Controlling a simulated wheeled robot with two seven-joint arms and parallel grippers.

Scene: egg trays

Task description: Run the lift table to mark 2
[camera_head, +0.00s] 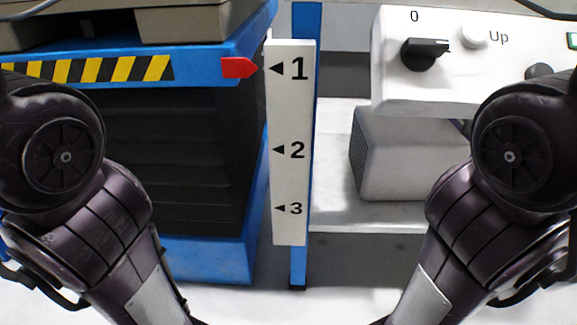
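The blue lift table (205,65) stands at the left, with a yellow-and-black striped edge and dark bellows (170,160) below its top. Its red pointer (238,68) is level with mark 1 on the white scale (290,225). Mark 2 (290,150) and mark 3 lie lower on the scale. The white control panel (390,85) at the upper right carries a black rotary knob (425,53) below a "0" and a pale round button (474,36) labelled "Up". Another dark knob (539,71) is partly hidden by my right arm. Both grippers are out of view.
Grey trays or boxes (185,22) rest on the lift table's top. A blue post (299,270) stands behind the scale. A light grey box (405,155) sits under the panel on a pale shelf (345,215). My arms flank the view on both sides.

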